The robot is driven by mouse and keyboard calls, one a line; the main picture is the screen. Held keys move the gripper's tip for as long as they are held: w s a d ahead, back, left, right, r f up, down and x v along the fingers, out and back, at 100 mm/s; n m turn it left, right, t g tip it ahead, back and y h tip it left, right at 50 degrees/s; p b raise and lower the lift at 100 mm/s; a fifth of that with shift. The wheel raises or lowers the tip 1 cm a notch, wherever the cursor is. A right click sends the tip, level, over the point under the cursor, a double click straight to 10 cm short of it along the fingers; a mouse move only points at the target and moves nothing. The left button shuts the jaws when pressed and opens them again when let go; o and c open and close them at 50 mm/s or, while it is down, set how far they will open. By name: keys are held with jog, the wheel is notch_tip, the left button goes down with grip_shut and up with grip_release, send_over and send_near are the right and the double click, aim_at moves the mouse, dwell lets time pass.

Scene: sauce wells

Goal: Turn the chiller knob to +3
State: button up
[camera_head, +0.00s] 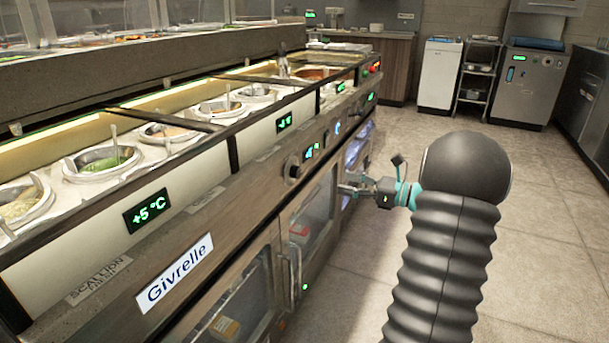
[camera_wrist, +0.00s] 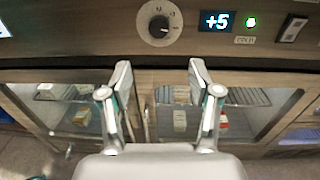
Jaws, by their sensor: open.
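The chiller knob (camera_wrist: 159,26) is a round dark knob on a pale dial with small markings, at the top middle of the wrist view. The display (camera_wrist: 217,21) to its right reads +5 in the wrist view. In the head view the knob (camera_head: 292,167) sits on the front panel, left of a small lit display (camera_head: 312,151). My gripper (camera_wrist: 159,78) is open and empty, its fingers apart below the knob in the wrist view and not touching it. In the head view my gripper (camera_head: 345,189) is in front of the cabinet, right of the knob.
Glass cabinet doors (camera_wrist: 70,108) with a vertical handle (camera_head: 295,272) lie below the panel. A larger display (camera_head: 147,211) reads +5 °C above a Givrelle label (camera_head: 174,274). Sauce wells (camera_head: 103,161) line the counter top. The tiled floor (camera_head: 555,225) at right is clear.

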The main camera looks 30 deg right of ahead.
aim_at(299, 173)
jog(key=x, duration=1.3)
jog(key=shift+s+p, duration=0.1)
jog(key=shift+p, duration=0.2)
jog(key=c, duration=1.2)
